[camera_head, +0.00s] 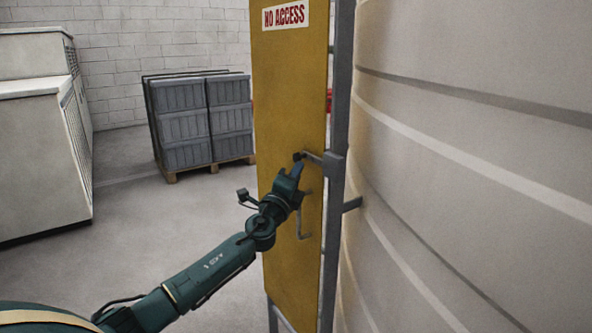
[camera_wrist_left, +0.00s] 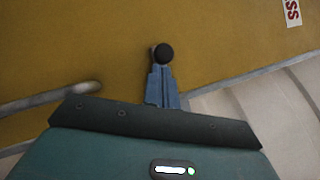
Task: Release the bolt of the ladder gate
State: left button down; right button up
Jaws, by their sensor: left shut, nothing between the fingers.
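The ladder gate (camera_head: 290,95) is a tall yellow panel with a "NO ACCESS" sign, upright beside a grey ladder rail. The bolt (camera_head: 314,158) is a grey rod at the panel's right edge, running into a bracket on the rail, with a dark round knob (camera_head: 298,156) at its left end. My left gripper (camera_head: 299,165) is at the knob. In the left wrist view its closed fingers (camera_wrist_left: 163,82) are together and the black knob (camera_wrist_left: 164,53) shows right at their tips. Whether they touch it I cannot tell. My right gripper is out of view.
A bent grey handle (camera_head: 304,215) is on the panel below the bolt. A large pale cylindrical tank (camera_head: 470,170) fills the right side. Grey crates (camera_head: 205,120) stand on a pallet behind, and a white cabinet (camera_head: 40,150) at left. Floor between is clear.

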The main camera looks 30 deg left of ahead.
pick_arm(q)
jog(key=shift+a, duration=0.1)
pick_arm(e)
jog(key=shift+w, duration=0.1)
